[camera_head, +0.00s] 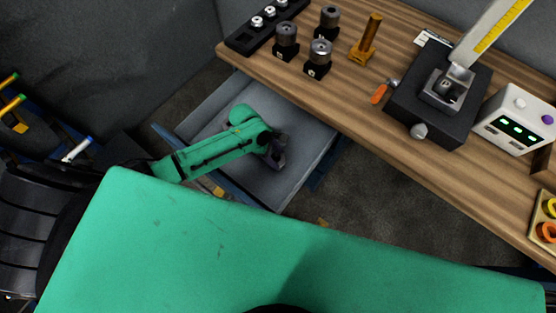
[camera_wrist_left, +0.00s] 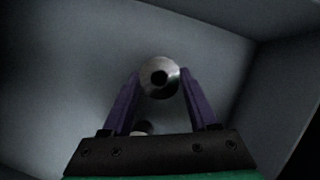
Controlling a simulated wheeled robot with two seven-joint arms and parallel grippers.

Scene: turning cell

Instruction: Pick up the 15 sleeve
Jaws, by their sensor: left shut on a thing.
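My left gripper (camera_head: 275,152) reaches down into the open drawer (camera_head: 200,122) under the wooden bench. In the left wrist view its two purple fingers (camera_wrist_left: 158,92) are closed on a round metal sleeve (camera_wrist_left: 159,66) with a dark bore, seen end on. I cannot read a size mark on it, so I cannot tell if it is the 15 sleeve. A second pale metal piece (camera_wrist_left: 142,126) shows partly below it, near the gripper body. In the head view the gripper hides the sleeve. My right gripper is not in view.
The bench (camera_head: 330,98) above holds several dark round parts on black blocks, a black rack (camera_head: 262,28), an orange-brown post (camera_head: 368,38), a black fixture (camera_head: 428,112) and a white box with a display (camera_head: 517,118). Drawer walls stand close around the gripper.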

